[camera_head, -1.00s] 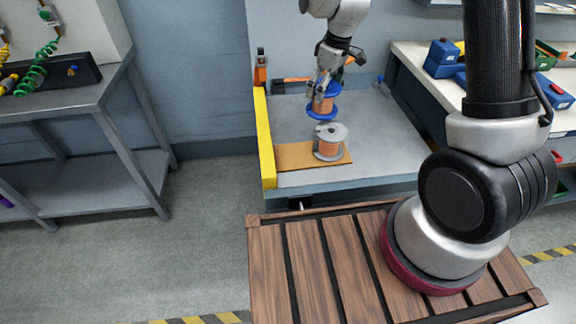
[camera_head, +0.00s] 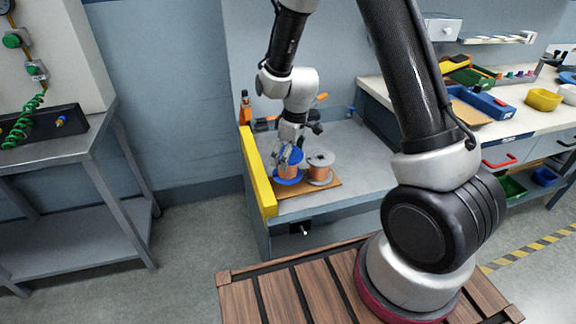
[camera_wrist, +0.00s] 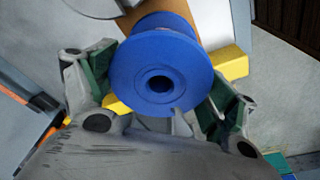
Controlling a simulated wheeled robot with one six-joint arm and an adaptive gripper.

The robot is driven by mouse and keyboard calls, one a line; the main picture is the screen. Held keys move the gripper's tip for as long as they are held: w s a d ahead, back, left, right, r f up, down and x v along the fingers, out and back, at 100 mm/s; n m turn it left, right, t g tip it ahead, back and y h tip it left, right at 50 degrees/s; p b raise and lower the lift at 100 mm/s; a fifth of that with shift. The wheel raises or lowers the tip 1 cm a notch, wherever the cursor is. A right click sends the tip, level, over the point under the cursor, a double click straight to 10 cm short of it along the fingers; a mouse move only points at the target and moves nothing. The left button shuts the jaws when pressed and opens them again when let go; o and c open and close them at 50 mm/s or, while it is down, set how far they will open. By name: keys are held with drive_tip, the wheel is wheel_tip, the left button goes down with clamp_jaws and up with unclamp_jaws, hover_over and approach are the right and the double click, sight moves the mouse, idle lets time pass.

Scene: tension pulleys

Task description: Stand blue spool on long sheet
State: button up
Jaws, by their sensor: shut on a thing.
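The blue spool (camera_head: 290,177), with blue flanges and a copper-coloured winding, is upright over the left part of the long sheet (camera_head: 331,190). Whether its lower flange touches the sheet cannot be told. My gripper (camera_head: 290,157) comes down from above and is shut on the blue spool. In the wrist view the spool's top flange (camera_wrist: 160,72) with its centre hole fills the space between the green-padded fingers (camera_wrist: 160,105). The spool hides most of the sheet there.
A grey spool (camera_head: 320,168) stands on the sheet just right of the blue one. A yellow bar (camera_head: 257,171) edges the bench on the left. The bench top (camera_head: 365,172) is clear to the right. Orange-handled things lie behind.

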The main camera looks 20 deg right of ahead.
drive_tip(key=shift+f, duration=1.8)
drive_tip(key=shift+f, duration=0.1)
drive_tip(key=o, duration=1.4)
drive_tip(key=r, duration=0.4)
drive_tip(key=s+d+r, duration=0.1)
drive_tip(key=r, duration=0.7)
drive_tip(key=shift+s+d+r, duration=0.15)
drive_tip(key=shift+d+r, duration=0.1)
drive_tip(key=s+d+r+m, duration=0.2)
drive_tip(key=s+d+r, duration=0.2)
drive_tip(key=r, duration=0.5)
drive_tip(key=s+d+r+m+t, duration=0.1)
drive_tip(key=s+d+r+m, duration=0.1)
drive_tip(key=s, duration=0.5)
drive_tip(key=s+d+r+m+t, duration=0.1)
drive_tip(key=s+d+r+m, duration=0.1)
drive_tip(key=s+d+r, duration=0.2)
drive_tip(key=s+d+r+m+t+h, duration=0.1)
drive_tip(key=s+d+r+m, duration=0.2)
drive_tip(key=s, duration=0.7)
drive_tip(key=shift+s+d+r, duration=0.1)
drive_tip(key=shift+d+r, duration=0.05)
drive_tip(key=shift+r, duration=0.4)
drive_tip(key=shift+s+d+r, duration=0.1)
drive_tip(key=shift+r, duration=0.4)
